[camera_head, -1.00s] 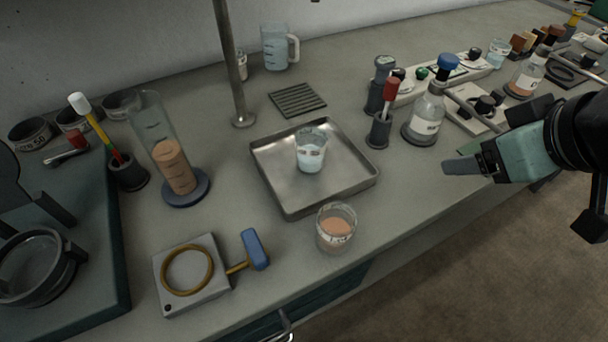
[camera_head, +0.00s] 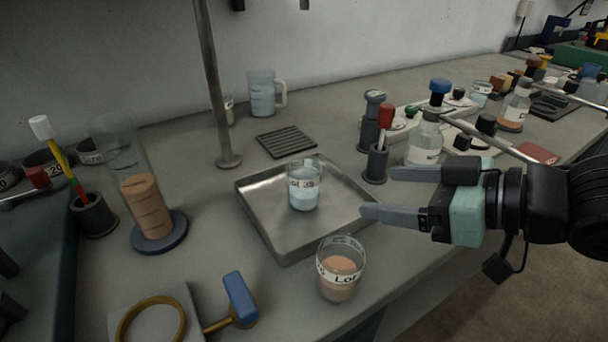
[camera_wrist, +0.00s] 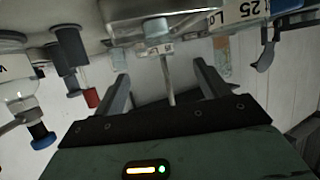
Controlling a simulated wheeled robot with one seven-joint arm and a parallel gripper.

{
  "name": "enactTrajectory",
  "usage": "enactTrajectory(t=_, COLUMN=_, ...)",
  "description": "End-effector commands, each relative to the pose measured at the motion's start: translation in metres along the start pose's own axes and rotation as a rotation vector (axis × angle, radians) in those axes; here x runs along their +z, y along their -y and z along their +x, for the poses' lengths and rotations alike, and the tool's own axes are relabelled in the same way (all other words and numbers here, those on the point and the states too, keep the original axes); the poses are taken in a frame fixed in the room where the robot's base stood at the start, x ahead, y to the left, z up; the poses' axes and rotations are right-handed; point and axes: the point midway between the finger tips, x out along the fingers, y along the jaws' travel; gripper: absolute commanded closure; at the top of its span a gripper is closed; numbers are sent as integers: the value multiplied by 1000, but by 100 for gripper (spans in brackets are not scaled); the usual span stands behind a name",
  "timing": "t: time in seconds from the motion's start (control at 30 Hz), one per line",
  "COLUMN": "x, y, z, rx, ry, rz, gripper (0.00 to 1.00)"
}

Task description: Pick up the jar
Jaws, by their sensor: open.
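Two clear glass jars show. One jar (camera_head: 304,186) with pale blue liquid and a white label stands upright in a shallow metal tray (camera_head: 262,240). The other jar (camera_head: 340,270), with orange-tan contents and a label, stands upright on the bench in front of the tray. My gripper (camera_head: 377,192) is open and empty, its fingers pointing left at the tray's right side, apart from both jars. In the wrist view the pale blue jar (camera_wrist: 158,28) lies beyond and between the open fingers (camera_wrist: 160,72). Part of the labelled front jar shows at the upper right.
A metal post (camera_head: 215,90) rises behind the tray. A red-handled tool in a dark holder (camera_head: 376,163) and a blue-capped bottle (camera_head: 424,140) stand close behind my gripper. A tall glass cylinder (camera_head: 145,200) stands left; a blue-headed mallet (camera_head: 238,298) lies in front.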

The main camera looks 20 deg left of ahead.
Motion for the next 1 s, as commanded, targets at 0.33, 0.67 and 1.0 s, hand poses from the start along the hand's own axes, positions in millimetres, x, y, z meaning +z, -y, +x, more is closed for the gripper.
enactTrajectory(t=0.33, x=1, y=2, z=24, rx=4, ry=17, rz=1, gripper=26)
enactTrajectory(t=0.67, x=7, y=2, z=84, rx=5, ry=17, rz=-5, gripper=26)
enactTrajectory(t=1.0, x=6, y=-1, z=113, rx=9, ry=16, rz=-5, gripper=26)
